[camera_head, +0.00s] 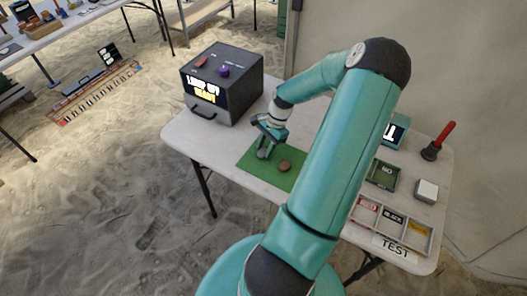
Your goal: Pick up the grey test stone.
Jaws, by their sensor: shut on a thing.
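My gripper (265,152) points down over the left part of the green mat (252,165) on the white table. Its fingers are shut on a small grey thing, which I take to be the grey test stone; the fingers hide most of it, and I cannot tell whether it touches the mat. A round brown stone (285,166) lies on the mat just right of the gripper, apart from it.
A dark box with a lit screen (222,85) stands at the table's back left. To the right are a sorting tray (407,231) with labelled compartments, a green box (383,175), a pale block (426,190) and a red-handled tool (438,142). My arm hides part of the table.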

